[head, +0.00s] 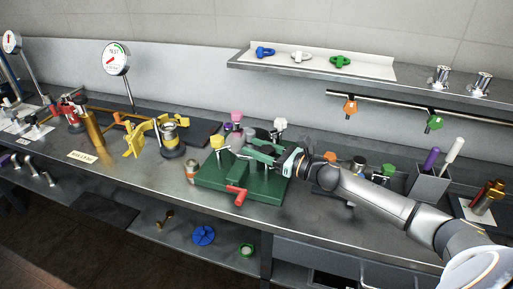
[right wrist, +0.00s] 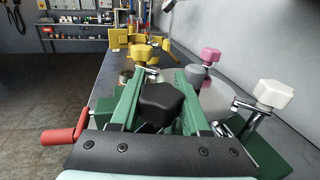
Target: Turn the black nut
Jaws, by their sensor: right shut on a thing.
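In the right wrist view the black nut (right wrist: 160,104) sits between the two green fingers of my right gripper (right wrist: 163,76). The fingers lie along both sides of the nut and are shut on it. In the head view my right gripper (head: 256,149) is over the green fixture (head: 212,181), its arm coming in from the right. The nut is hard to make out there, mostly hidden by the fingers. My left gripper is not in view.
Around the nut stand a yellow knob (head: 217,141), a pink knob (head: 236,116) and a white knob (head: 280,123). A red handle (head: 237,195) sticks out in front. A grey holder (head: 428,184) stands at right. The bench front left of the fixture is fairly clear.

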